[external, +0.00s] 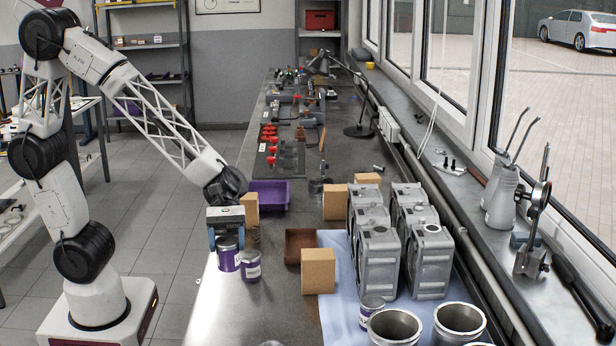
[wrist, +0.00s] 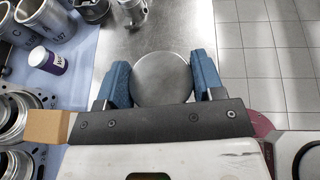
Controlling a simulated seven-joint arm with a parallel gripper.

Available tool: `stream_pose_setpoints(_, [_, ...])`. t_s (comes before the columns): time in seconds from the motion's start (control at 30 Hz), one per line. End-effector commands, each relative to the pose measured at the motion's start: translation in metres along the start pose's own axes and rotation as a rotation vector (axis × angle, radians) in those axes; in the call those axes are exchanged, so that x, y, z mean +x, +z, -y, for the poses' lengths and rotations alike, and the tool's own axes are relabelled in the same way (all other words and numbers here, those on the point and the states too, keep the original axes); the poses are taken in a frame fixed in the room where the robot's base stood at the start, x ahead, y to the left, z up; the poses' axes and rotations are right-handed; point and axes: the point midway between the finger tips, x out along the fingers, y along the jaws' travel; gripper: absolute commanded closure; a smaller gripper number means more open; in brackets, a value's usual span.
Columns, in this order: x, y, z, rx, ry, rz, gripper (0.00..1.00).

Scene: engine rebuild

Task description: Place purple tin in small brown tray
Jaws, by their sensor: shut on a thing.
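My gripper (external: 227,245) points down over the bench, its blue fingers shut on a purple tin (external: 228,260). In the wrist view, the tin's round grey lid (wrist: 162,80) sits between the two fingers (wrist: 162,85). I cannot tell whether the tin touches the bench. A second purple tin (external: 250,266) stands close to its right. A third purple tin (external: 371,313) stands on the blue cloth and also shows in the wrist view (wrist: 47,61). The small brown tray (external: 293,250) lies to the right of my gripper, partly hidden by a cardboard box; its visible inside looks empty.
The cardboard box (external: 318,271) stands at the tray's near right corner. A purple tray (external: 268,197) and other boxes (external: 336,202) are farther back. Grey engine blocks (external: 375,250) and metal cylinders (external: 394,328) stand on the blue cloth at right. The near left bench is mostly clear.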

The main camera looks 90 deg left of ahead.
Motion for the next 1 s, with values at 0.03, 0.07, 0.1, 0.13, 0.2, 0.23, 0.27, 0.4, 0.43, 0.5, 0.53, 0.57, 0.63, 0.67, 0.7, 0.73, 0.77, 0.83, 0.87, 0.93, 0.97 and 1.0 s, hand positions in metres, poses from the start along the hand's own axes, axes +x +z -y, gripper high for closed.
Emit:
stream_pose_setpoints(0.03, [-0.006,-0.003,-0.003,-0.001,0.003,0.000,0.76])
stream_pose_setpoints(0.07, [-0.009,-0.004,-0.005,-0.001,0.004,0.001,0.76])
stream_pose_setpoints(0.1, [-0.014,-0.006,-0.008,-0.001,0.006,0.001,0.76])
stream_pose_setpoints(0.13, [-0.018,-0.007,-0.009,0.000,0.006,0.001,0.76])
stream_pose_setpoints(0.2, [-0.028,-0.012,-0.014,0.001,0.009,0.000,0.76])
stream_pose_setpoints(0.23, [-0.032,-0.013,-0.016,0.001,0.010,0.000,0.76])
stream_pose_setpoints(0.27, [-0.036,-0.015,-0.018,0.002,0.011,0.001,0.76])
stream_pose_setpoints(0.4, [-0.057,-0.023,-0.026,0.003,0.015,0.000,0.76])
stream_pose_setpoints(0.43, [-0.061,-0.025,-0.027,0.003,0.016,0.000,0.76])
stream_pose_setpoints(0.5, [-0.072,-0.030,-0.031,0.002,0.018,-0.001,0.76])
stream_pose_setpoints(0.53, [-0.077,-0.032,-0.032,0.002,0.019,0.000,0.76])
stream_pose_setpoints(0.57, [-0.082,-0.034,-0.033,0.001,0.020,0.000,0.76])
stream_pose_setpoints(0.63, [-0.092,-0.038,-0.036,0.001,0.021,-0.001,0.76])
stream_pose_setpoints(0.67, [-0.097,-0.040,-0.038,0.000,0.023,-0.001,0.76])
stream_pose_setpoints(0.7, [-0.103,-0.043,-0.039,0.000,0.023,-0.001,0.76])
stream_pose_setpoints(0.73, [-0.108,-0.045,-0.040,0.000,0.024,-0.001,0.76])
stream_pose_setpoints(0.77, [-0.113,-0.047,-0.041,0.000,0.024,-0.002,0.76])
stream_pose_setpoints(0.83, [-0.124,-0.052,-0.043,-0.002,0.027,-0.001,0.76])
stream_pose_setpoints(0.87, [-0.128,-0.054,-0.044,-0.002,0.027,-0.001,0.76])
stream_pose_setpoints(0.93, [-0.140,-0.059,-0.045,-0.004,0.028,-0.002,0.76])
stream_pose_setpoints(0.97, [-0.144,-0.061,-0.046,-0.005,0.029,-0.001,0.76])
stream_pose_setpoints(1.0, [-0.151,-0.063,-0.047,-0.006,0.030,-0.001,0.76])
